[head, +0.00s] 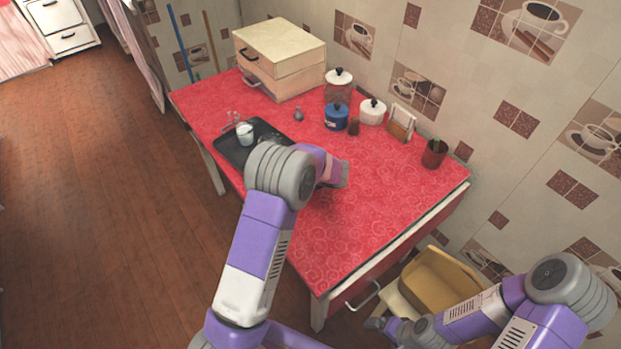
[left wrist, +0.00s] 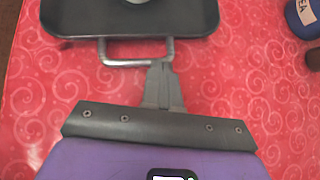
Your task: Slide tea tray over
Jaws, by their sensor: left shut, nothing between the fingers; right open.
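The dark tea tray (head: 230,151) lies on the red oilcloth counter (head: 350,225), partly hidden behind my left arm in the head view. A white cup (head: 244,132) stands on it. In the left wrist view the tray (left wrist: 65,22) is at the top, with its metal handle (left wrist: 112,63) facing me. My left gripper (left wrist: 161,68) is shut and empty, its fingertips at the right end of the handle; I cannot tell whether they touch it. Its fingers are hidden in the head view. My right gripper (head: 374,323) is open, low beside the counter's front right side.
A wooden box (head: 280,62), a glass jar (head: 339,86), a blue canister (head: 336,117), a white canister (head: 372,111) and a dark red pot (head: 434,154) stand along the back. A yellow chair (head: 440,282) is at right. The counter's front right is clear.

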